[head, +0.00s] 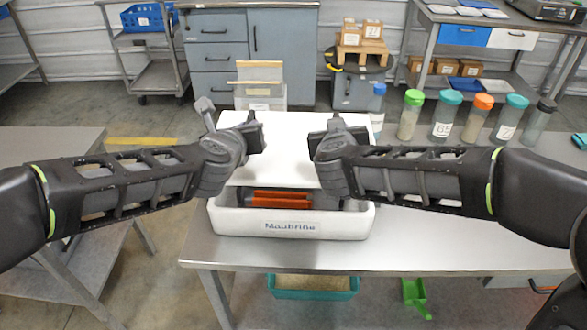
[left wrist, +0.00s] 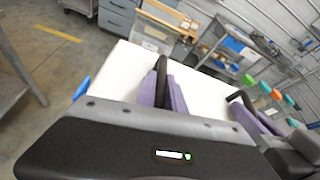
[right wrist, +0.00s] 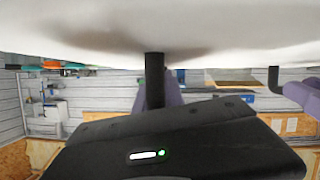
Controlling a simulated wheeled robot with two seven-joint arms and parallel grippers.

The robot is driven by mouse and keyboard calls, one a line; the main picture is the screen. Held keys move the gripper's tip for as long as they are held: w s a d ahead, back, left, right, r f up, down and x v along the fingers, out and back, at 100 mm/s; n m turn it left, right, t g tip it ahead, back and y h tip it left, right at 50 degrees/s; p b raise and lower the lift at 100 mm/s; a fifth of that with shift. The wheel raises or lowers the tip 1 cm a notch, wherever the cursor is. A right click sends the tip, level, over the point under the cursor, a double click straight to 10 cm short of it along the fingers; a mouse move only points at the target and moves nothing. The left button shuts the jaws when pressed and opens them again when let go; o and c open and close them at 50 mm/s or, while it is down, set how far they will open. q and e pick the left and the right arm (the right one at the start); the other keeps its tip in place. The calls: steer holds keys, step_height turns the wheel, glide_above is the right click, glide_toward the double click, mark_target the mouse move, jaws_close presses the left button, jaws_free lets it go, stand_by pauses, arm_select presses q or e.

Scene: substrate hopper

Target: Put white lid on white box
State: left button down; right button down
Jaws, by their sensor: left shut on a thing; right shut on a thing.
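The white lid (head: 283,150) is held above the back part of the white box (head: 290,224), tilted, with its broad face toward the head camera. The box is open at the front, stands on the table and carries the word "Maubrine". An orange-red item (head: 281,199) and dark items show inside it. My left gripper (head: 252,135) is shut on the lid's left side, and my right gripper (head: 322,140) is shut on its right side. The lid also fills much of the left wrist view (left wrist: 130,75) and the top of the right wrist view (right wrist: 200,30).
Several bottles with coloured caps (head: 443,115) stand at the back right of the metal table (head: 440,240). A holder with a wooden board (head: 260,90) stands behind the lid. A teal tray (head: 312,288) and a green scoop (head: 415,295) are below the table top. The table right of the box is clear.

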mark_target(239, 172)
arm_select(q)
steer(key=shift+f, duration=0.1)
arm_select(e)
steer(key=shift+f, duration=0.1)
